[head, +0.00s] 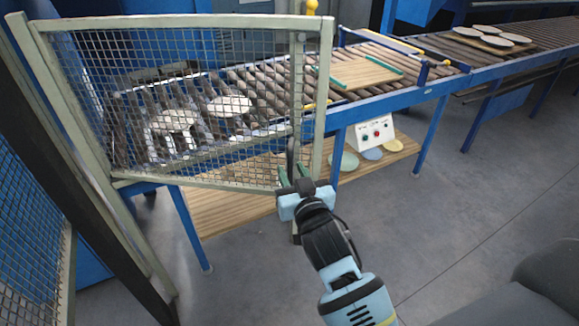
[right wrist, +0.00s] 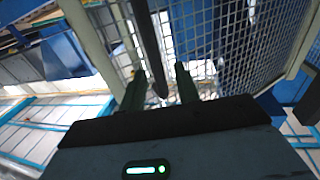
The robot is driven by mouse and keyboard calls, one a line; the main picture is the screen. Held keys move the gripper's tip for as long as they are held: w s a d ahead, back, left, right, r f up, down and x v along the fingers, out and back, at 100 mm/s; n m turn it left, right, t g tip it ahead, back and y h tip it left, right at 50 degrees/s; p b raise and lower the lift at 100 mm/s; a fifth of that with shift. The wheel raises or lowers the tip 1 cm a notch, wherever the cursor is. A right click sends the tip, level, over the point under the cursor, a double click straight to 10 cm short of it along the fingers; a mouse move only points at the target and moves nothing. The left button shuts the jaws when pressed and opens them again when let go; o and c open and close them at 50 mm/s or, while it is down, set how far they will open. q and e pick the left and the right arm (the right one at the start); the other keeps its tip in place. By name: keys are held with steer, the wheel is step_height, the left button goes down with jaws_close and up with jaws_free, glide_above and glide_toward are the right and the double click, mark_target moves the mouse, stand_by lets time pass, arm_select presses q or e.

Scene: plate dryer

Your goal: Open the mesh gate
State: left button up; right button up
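The mesh gate (head: 318,95) has a pale green-grey frame filled with wire mesh, and stands in front of the roller conveyor in the head view. Its mesh also shows in the right wrist view (right wrist: 225,40). A dark upright handle bar (right wrist: 149,50) is on the gate's right side. My right gripper (head: 294,178) is at the lower right of the gate. In the right wrist view its two dark green fingers (right wrist: 160,88) are apart, with the lower end of the bar between them and gaps on both sides. My left gripper is not in view.
A blue-framed roller conveyor (head: 400,98) runs behind the gate, carrying pale round plates (head: 230,105). A fence panel (head: 30,240) stands at left. The grey floor (head: 460,220) at right is clear.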

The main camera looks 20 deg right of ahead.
steer(key=shift+s+a, duration=0.15)
steer(key=shift+s, duration=2.4)
